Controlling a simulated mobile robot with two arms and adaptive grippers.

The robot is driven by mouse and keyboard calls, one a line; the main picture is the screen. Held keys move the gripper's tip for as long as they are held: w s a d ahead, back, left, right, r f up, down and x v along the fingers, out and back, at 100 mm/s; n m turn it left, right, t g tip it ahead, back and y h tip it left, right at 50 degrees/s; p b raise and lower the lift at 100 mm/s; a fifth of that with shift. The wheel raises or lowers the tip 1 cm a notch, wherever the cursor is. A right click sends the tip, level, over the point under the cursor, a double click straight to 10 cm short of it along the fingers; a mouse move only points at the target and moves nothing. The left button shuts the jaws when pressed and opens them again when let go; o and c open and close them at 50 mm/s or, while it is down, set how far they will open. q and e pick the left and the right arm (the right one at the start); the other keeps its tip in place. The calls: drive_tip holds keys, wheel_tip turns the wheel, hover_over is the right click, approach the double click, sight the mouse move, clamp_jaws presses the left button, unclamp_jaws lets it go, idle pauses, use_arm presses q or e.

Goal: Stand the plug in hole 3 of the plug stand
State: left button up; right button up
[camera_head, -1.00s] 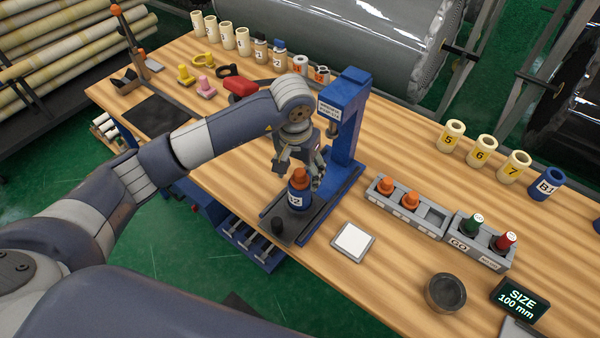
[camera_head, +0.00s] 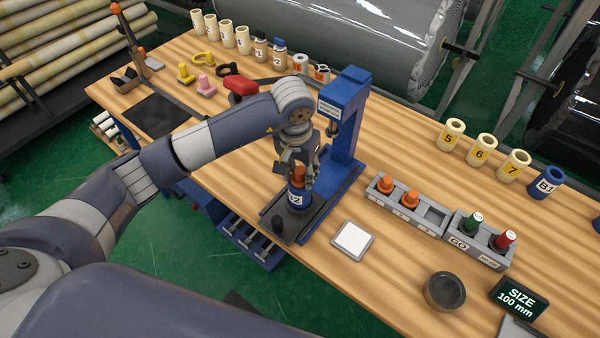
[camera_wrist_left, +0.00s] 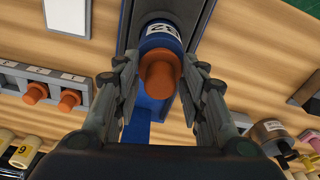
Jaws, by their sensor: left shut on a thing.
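An orange plug (camera_head: 298,174) stands in the top of the blue roll core marked B2 (camera_head: 296,198), under the blue press. My left gripper (camera_head: 297,170) reaches down over it and is shut on the plug. In the left wrist view the plug (camera_wrist_left: 160,76) shows between the fingers, with the blue core (camera_wrist_left: 160,40) around it. The grey plug stand (camera_head: 434,214) lies to the right on the bench. Two orange plugs sit in its left places, and its right end looks empty. My right gripper is not in view.
The blue press column (camera_head: 346,115) rises close behind my left gripper. A white pad (camera_head: 352,240) lies in front of the stand. A GO gauge rack (camera_head: 482,250), a dark round dish (camera_head: 445,292) and a size display (camera_head: 519,298) are to the right. Numbered cores (camera_head: 481,149) stand behind.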

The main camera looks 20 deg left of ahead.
sight(300, 168)
use_arm(q)
drive_tip(key=shift+w+r+b, duration=0.1)
drive_tip(key=shift+r+b, duration=0.4)
wheel_tip(300, 168, up, 2)
drive_tip(key=shift+r+b, duration=0.1)
drive_tip(key=shift+b, duration=0.8)
drive_tip(key=s+a+b, duration=0.2)
drive_tip(key=s+b, duration=0.1)
drive_tip(key=s, duration=0.4)
drive_tip(key=s+a+r+b, duration=0.1)
drive_tip(key=s+a+b, duration=0.2)
drive_tip(key=s, duration=0.5)
drive_tip(key=shift+s+a+r, duration=0.15)
drive_tip(key=shift+a+r, duration=0.1)
